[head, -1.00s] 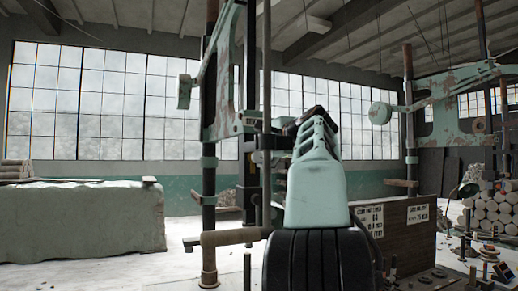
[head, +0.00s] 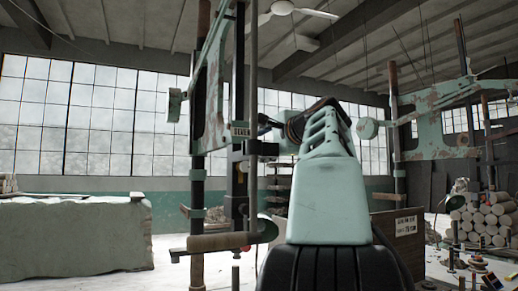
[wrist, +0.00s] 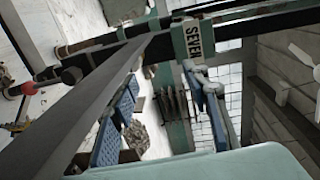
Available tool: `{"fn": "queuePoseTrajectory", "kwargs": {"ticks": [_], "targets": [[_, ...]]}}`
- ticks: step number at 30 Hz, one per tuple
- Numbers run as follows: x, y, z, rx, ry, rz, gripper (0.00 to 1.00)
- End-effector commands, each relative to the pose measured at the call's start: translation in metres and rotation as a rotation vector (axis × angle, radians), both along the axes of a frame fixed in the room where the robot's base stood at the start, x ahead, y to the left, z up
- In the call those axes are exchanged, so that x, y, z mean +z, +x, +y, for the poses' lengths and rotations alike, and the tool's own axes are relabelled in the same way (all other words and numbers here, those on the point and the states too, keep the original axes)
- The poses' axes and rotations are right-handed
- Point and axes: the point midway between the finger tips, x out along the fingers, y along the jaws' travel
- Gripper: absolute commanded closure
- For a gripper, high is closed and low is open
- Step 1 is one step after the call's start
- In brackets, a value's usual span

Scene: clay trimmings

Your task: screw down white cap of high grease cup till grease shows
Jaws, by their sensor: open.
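My gripper (wrist: 162,88) is open in the wrist view, with two blue-padded fingers spread apart and nothing held between them. A red knob (wrist: 28,89) sits at the left of the wrist view, and a small red spot (head: 245,248) shows low in the head view. I cannot pick out any grease cup or white cap; my arm hides part of the machine in the head view.
A tall green and rusty machine frame (head: 207,110) stands left of my arm, with a horizontal pipe (head: 220,241) low down. A second frame (head: 435,135) stands right. A large clay block (head: 75,240) lies left, stacked pale rolls (head: 487,217) right.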

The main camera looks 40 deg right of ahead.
Motion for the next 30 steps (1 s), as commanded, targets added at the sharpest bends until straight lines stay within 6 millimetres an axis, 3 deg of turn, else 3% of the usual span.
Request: {"fn": "queuePoseTrajectory", "kwargs": {"ticks": [11, 30], "targets": [[0.001, -0.026, 0.008, 0.004, -0.007, 0.001, 0.57], [0.0, -0.027, 0.008, 0.002, -0.004, 0.002, 0.57]]}}
